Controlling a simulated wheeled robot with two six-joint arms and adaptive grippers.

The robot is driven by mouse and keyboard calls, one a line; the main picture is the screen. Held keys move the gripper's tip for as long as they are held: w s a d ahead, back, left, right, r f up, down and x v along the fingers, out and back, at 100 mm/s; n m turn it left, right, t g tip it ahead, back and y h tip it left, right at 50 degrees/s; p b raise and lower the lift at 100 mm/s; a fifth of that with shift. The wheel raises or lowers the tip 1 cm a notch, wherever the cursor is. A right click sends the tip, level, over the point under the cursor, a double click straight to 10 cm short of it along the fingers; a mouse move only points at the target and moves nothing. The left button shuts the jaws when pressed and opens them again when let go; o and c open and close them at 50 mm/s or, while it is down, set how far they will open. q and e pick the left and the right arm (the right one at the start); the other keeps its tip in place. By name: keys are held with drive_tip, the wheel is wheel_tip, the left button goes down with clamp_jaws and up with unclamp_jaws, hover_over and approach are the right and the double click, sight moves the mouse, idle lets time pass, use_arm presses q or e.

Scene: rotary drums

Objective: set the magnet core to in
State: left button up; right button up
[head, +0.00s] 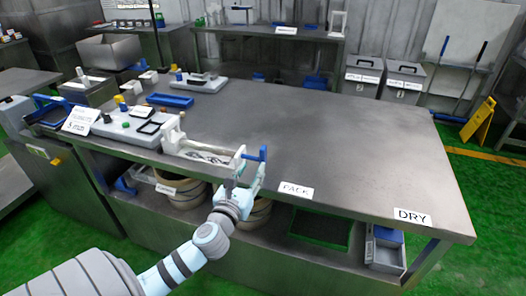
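A white and grey machine (135,126) with coloured knobs stands at the front left of the metal workbench. A pale, open-topped trough (203,152) extends from its right end. A blue handle (262,153) stands at the trough's right end; I take it to belong to the magnet core, but the core itself I cannot make out clearly. My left gripper (247,172) is at the bench's front edge, just below and beside the blue handle. It partly covers the trough's end. I cannot tell whether its fingers touch the handle or are closed on it. My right gripper is not in view.
The workbench (330,130) is clear to the right, with PACK (296,190) and DRY (412,217) labels along its front edge. A blue tray (170,100) and a small device (200,83) stand behind the machine. Round tubs (180,192) sit on the shelf below.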

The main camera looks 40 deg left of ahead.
sight(262, 153)
use_arm(q)
drive_tip(key=x, duration=1)
drive_tip(key=shift+w+f+b, duration=0.15)
drive_tip(key=shift+w+b, duration=0.1)
drive_tip(key=shift+b, duration=0.1)
drive_tip(key=shift+c, duration=0.2)
clamp_jaws()
